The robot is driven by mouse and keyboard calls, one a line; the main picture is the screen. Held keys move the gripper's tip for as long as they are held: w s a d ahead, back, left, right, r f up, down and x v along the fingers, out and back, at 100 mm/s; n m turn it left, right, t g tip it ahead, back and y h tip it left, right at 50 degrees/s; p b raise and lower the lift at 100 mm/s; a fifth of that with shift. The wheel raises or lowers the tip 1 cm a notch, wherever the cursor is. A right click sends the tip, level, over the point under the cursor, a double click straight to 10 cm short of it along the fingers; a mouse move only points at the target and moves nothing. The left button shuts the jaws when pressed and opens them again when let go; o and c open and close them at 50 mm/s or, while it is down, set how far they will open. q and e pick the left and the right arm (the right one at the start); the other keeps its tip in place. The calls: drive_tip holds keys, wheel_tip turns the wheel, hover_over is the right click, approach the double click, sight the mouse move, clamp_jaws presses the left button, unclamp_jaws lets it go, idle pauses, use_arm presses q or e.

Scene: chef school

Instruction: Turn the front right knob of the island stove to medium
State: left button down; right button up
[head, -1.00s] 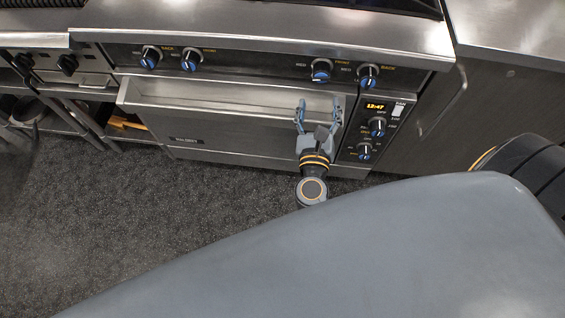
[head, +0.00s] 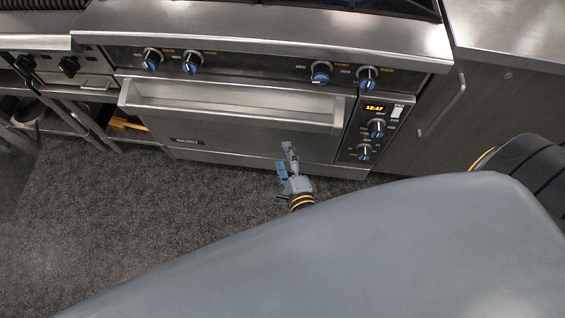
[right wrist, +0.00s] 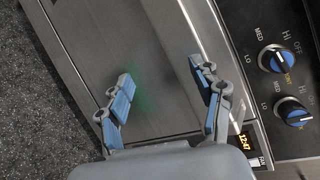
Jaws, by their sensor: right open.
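The front right knob (head: 321,72), black with a blue face, is on the upper stove panel, left of the back knob (head: 367,78). In the right wrist view the front knob (right wrist: 277,58) shows at the upper right with OFF, HI, MED and LO around it, and the back knob (right wrist: 293,112) is below it. I cannot tell its exact setting. My right gripper (head: 287,160) is open and empty, in front of the oven's lower part and apart from the knob. In the right wrist view its fingers (right wrist: 160,75) are spread before the oven door. My left gripper is not seen.
The oven door handle (head: 235,118) juts out below the knob panel. A side panel with a clock (head: 374,107) and two more knobs is at the right. Two left stove knobs (head: 172,61) are farther left. Open floor (head: 120,225) lies in front.

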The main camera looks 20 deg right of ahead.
drive_tip(key=s+a+f+n+g+y, duration=0.2)
drive_tip(key=s+f+n, duration=0.1)
drive_tip(key=f+n, duration=0.4)
drive_tip(key=shift+s+a+f+g+y+p, duration=0.2)
drive_tip(key=shift+s+f+g+y+p, duration=0.15)
drive_tip(key=shift+f, duration=0.9)
drive_tip(key=s+d+f+n+g+y+p, duration=0.1)
drive_tip(key=s+f+n+g+p, duration=0.1)
drive_tip(key=s+f+n+g, duration=0.65)
drive_tip(key=s+d+f+n+g, duration=0.1)
drive_tip(key=s+d+f+n, duration=0.1)
drive_tip(key=s, duration=0.5)
drive_tip(key=s+d+f+n+g+h, duration=0.1)
drive_tip(key=s+d+f+n, duration=0.2)
drive_tip(key=s+f, duration=0.3)
drive_tip(key=s+d+f+n+g, duration=0.1)
drive_tip(key=s+d+f+n, duration=0.1)
drive_tip(key=s+f+n, duration=0.2)
drive_tip(key=s+n, duration=0.1)
drive_tip(key=s, duration=0.2)
drive_tip(key=shift+s+d+f+h, duration=0.25)
drive_tip(key=shift+s+d+h, duration=0.1)
drive_tip(key=shift+s, duration=0.05)
